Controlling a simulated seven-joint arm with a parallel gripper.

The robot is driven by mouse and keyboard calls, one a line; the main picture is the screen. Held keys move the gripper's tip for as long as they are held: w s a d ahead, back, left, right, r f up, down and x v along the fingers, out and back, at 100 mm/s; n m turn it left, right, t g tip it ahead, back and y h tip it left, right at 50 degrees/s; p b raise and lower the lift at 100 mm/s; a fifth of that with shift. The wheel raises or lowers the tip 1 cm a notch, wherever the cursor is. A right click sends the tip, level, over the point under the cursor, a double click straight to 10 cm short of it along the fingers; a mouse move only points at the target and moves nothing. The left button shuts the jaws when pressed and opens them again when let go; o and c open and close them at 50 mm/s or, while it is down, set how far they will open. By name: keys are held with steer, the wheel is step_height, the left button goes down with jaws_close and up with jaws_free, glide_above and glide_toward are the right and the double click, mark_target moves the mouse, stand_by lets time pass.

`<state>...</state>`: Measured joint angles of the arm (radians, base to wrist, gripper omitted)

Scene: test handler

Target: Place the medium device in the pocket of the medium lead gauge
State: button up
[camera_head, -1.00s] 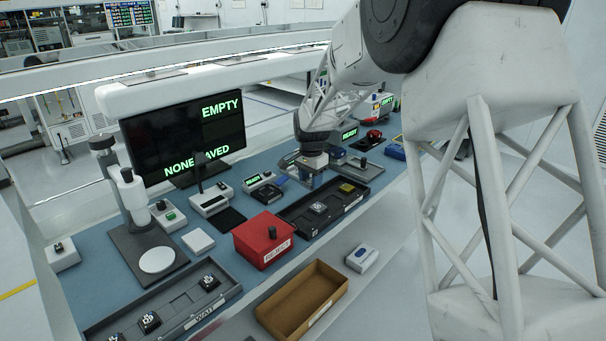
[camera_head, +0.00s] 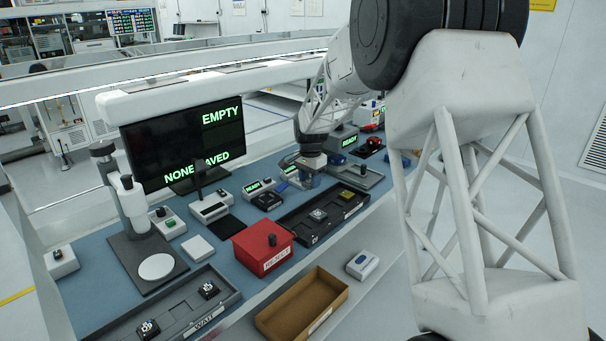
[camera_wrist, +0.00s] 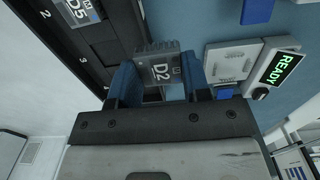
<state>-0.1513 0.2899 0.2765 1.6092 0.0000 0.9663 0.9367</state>
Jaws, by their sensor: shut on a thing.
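My gripper (camera_wrist: 159,80) is shut on a small grey device marked D2 (camera_wrist: 161,70), with a blue finger on each side. In the head view my gripper (camera_head: 308,180) is over the back edge of the dark tray; the held device is not clear there. Small white gauges with green READY displays stand behind the dark tray; one gauge (camera_head: 257,187) is left of my gripper. In the wrist view a READY display (camera_wrist: 284,70) and a pale block with a blue patch (camera_wrist: 235,58) are right of the held device. I cannot tell which gauge is the medium one.
The dark numbered tray (camera_head: 292,228) holds a device marked D5 (camera_wrist: 78,10) in the wrist view. A red REJECT box (camera_head: 245,251), a brown open box (camera_head: 268,318) and the WAIT tray (camera_head: 180,328) stand nearer. A monitor (camera_head: 185,140) is behind.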

steer(key=w, duration=0.4)
steer(key=w+a, duration=0.1)
steer(key=w, duration=0.3)
steer(key=w+a+f, duration=0.1)
steer(key=w, duration=0.3)
steer(key=shift+w, duration=0.3)
steer(key=shift+d+f, duration=0.1)
steer(key=shift+f, duration=1.7)
steer(key=shift+f, duration=0.2)
steer(key=o, duration=0.6)
steer(key=shift+r, duration=0.2)
step_height(320, 180, up, 12)
steer(key=shift+f, duration=0.1)
